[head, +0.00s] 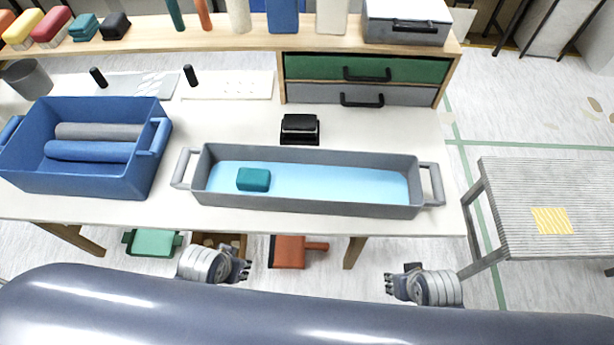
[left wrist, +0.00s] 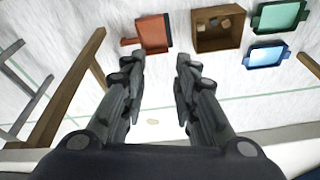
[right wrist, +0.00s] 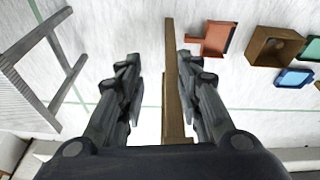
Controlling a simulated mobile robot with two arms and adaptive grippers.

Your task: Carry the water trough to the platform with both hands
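The water trough (head: 308,207) is a long grey tub with light blue water and a teal sponge (head: 253,180) inside. It sits on the white table, with its left handle (head: 182,168) and right handle (head: 436,184) free. The platform is probably the grey ribbed stand (head: 545,195) at the right, with a yellow patch (head: 552,220) on top. My left gripper (head: 246,269) and right gripper (head: 390,285) are in front of the table, below the trough in the picture, touching neither handle. In the wrist views, the left gripper (left wrist: 160,62) and right gripper (right wrist: 155,65) are open and empty.
A blue bin (head: 85,175) with rolls stands left of the trough. A black block (head: 300,129) and a shelf with drawers (head: 365,70) are behind it. Table legs (head: 354,252) and several trays, including a red one (head: 288,252), are below. A floor gap separates table and stand.

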